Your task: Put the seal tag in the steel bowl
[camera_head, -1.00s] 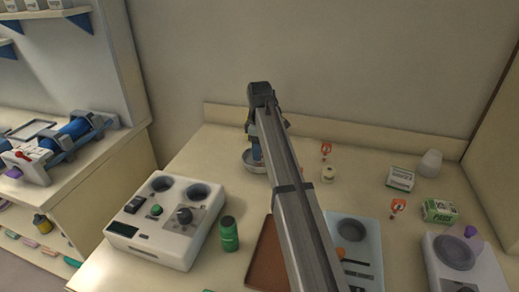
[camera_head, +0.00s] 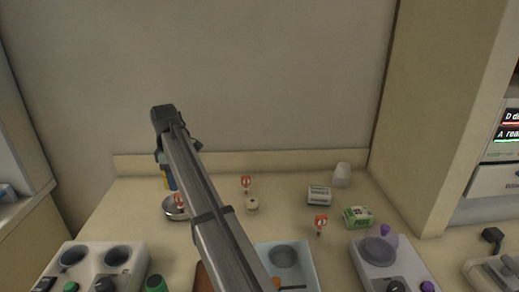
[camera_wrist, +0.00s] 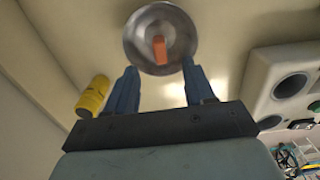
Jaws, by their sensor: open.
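The steel bowl (camera_head: 168,212) stands at the back left of the counter. An orange-red seal tag (camera_wrist: 159,48) lies inside the bowl in the wrist view; its red and white face shows at the bowl in the head view (camera_head: 179,200). My gripper (camera_wrist: 161,82) is open, its two blue fingers apart with nothing between them. It points down above the bowl (camera_wrist: 138,22), clear of the tag. In the head view, my arm hides part of the gripper. Two similar red and white tags stand on the counter, one at the back (camera_head: 246,183) and one further right (camera_head: 320,222).
A yellow cylinder (camera_wrist: 93,96) is beside the bowl. A cream roll (camera_head: 252,205), a small white box (camera_head: 319,196), a green box (camera_head: 358,217) and a white cup (camera_head: 341,174) stand to the right. White devices (camera_head: 130,252) line the front. The wall is close behind.

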